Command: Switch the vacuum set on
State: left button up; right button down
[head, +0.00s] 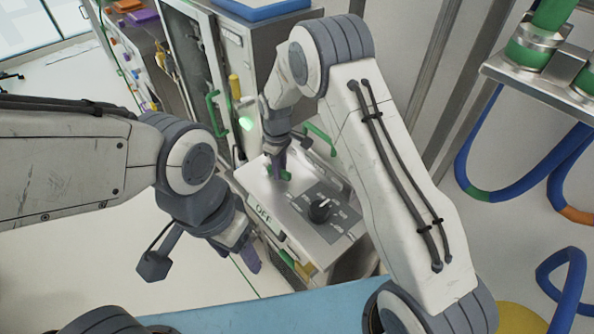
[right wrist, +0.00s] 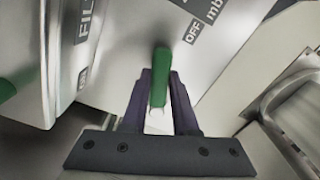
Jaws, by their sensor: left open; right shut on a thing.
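The vacuum set is a light metal unit with a sloped top panel (head: 255,188). The panel carries a black knob (head: 320,210) with a white mark, and an OFF label (head: 263,213) near its front edge. My right gripper (head: 279,168) is over the far left part of the panel. In the right wrist view its purple fingers (right wrist: 160,95) are shut on a green lever (right wrist: 160,72), near an OFF label (right wrist: 191,31). The lever's base is partly hidden. My left gripper (head: 250,258) is open and empty, left of and lower than the panel.
A metal cabinet (head: 244,50) with green handles and a lit green lamp (head: 246,123) stands behind the panel. Blue hoses (head: 478,190) hang at the right below a metal shelf (head: 540,85). A blue surface (head: 285,314) lies in front.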

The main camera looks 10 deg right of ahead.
jog(key=shift+w+d+n, duration=0.2)
jog(key=shift+w+n, duration=0.2)
jog(key=shift+n, duration=0.6)
jog(key=n, duration=0.1)
jog(key=w+n, duration=0.1)
jog(key=n, duration=0.1)
jog(key=w+n+b, duration=0.1)
jog(key=shift+d, duration=0.35)
jog(key=n, duration=0.2)
jog(key=w+n, duration=0.1)
jog(key=n, duration=0.1)
jog(key=shift+w, duration=0.2)
jog(key=shift+w+a+n+b, duration=0.2)
jog(key=shift+w+n, duration=0.2)
jog(key=shift+n, duration=0.55)
jog(key=shift+w+a+n+b, duration=0.15)
jog(key=shift+w+n, duration=0.2)
jog(key=shift+n, duration=0.6)
jog(key=c, duration=0.7)
grip_release()
jog(key=shift+r, duration=0.1)
